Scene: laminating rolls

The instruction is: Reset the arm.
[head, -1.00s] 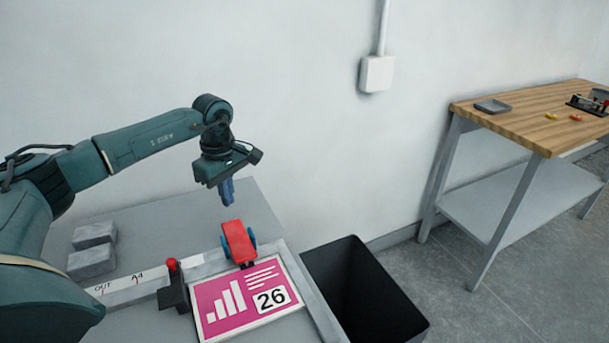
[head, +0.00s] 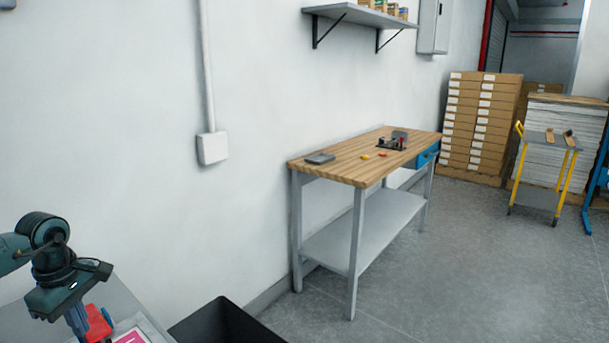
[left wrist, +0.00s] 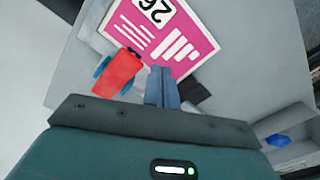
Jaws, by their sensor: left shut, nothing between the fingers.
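My left gripper (head: 77,318) shows at the lower left of the head view, pointing down over the grey worktable. Its blue fingers (left wrist: 162,88) are together and empty in the left wrist view. A red block-like tool (left wrist: 120,72) with blue wheel-like sides lies just beside the fingers; it also shows partly behind the gripper in the head view (head: 98,324). A pink printed sheet (left wrist: 165,30) marked 26 lies next to the red tool. My right gripper is not in view.
A black bin (head: 225,322) stands on the floor right of the worktable. A wood-topped bench (head: 340,168) with small items stands along the wall. Farther off are stacked boxes (head: 480,125) and a yellow-framed cart (head: 545,165). Grey floor between is clear.

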